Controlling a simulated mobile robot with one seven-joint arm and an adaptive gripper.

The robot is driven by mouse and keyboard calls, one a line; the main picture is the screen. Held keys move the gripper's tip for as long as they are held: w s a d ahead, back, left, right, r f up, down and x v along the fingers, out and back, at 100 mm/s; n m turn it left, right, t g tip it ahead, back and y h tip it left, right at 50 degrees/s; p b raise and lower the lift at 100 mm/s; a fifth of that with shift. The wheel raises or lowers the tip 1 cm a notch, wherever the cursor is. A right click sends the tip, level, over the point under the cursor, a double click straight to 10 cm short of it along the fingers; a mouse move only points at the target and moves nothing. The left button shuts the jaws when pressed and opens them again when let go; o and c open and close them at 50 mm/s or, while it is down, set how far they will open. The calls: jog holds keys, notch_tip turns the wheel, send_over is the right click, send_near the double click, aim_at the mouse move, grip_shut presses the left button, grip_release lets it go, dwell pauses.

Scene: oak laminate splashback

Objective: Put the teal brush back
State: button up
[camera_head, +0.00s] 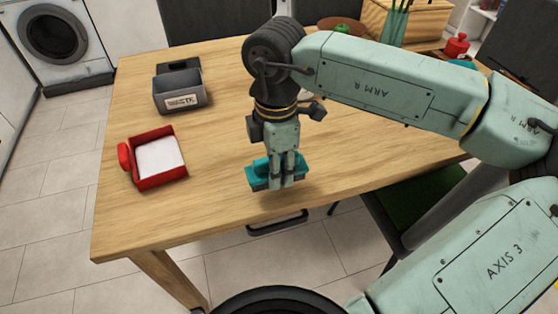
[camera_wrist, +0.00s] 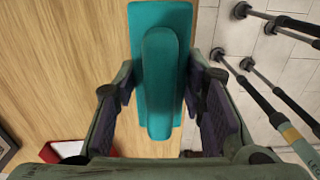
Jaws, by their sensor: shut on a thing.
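The teal brush (camera_head: 258,171) is held in my gripper (camera_head: 283,183) near the front edge of the table. In the wrist view the teal brush (camera_wrist: 160,75) shows as a flat block with a raised rounded handle, and the fingers of my gripper (camera_wrist: 160,110) stand on both sides of the handle. My gripper is shut on it. The head view does not clearly show whether the brush touches the table. The fingers hide part of the brush in the head view.
On the wooden table (camera_head: 220,215), a grey labelled holder (camera_head: 181,100) stands at the back left. A red tray with a white pad (camera_head: 135,174) stands at the left. A wooden box (camera_head: 420,20) and a red pot (camera_head: 457,46) are at the back right. Bare tabletop lies between tray and gripper.

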jog(key=shift+w+d, duration=0.15)
jog(key=shift+w, duration=0.65)
jog(key=f+p, duration=0.1)
jog(key=w+f, duration=0.1)
jog(key=f, duration=0.1)
jog(key=shift+w+d+f+p, duration=0.1)
jog(key=shift+f+p, duration=0.05)
jog(key=shift+p, duration=0.25)
jog(key=shift+f, duration=0.2)
jog(key=shift+f+b, duration=0.25)
jog(key=shift+b, duration=0.15)
jog(key=o, duration=1)
jog(key=shift+r, duration=0.1)
notch_tip(320, 180, up, 12)
jog(key=shift+r+b, duration=0.15)
jog(key=shift+b, duration=0.25)
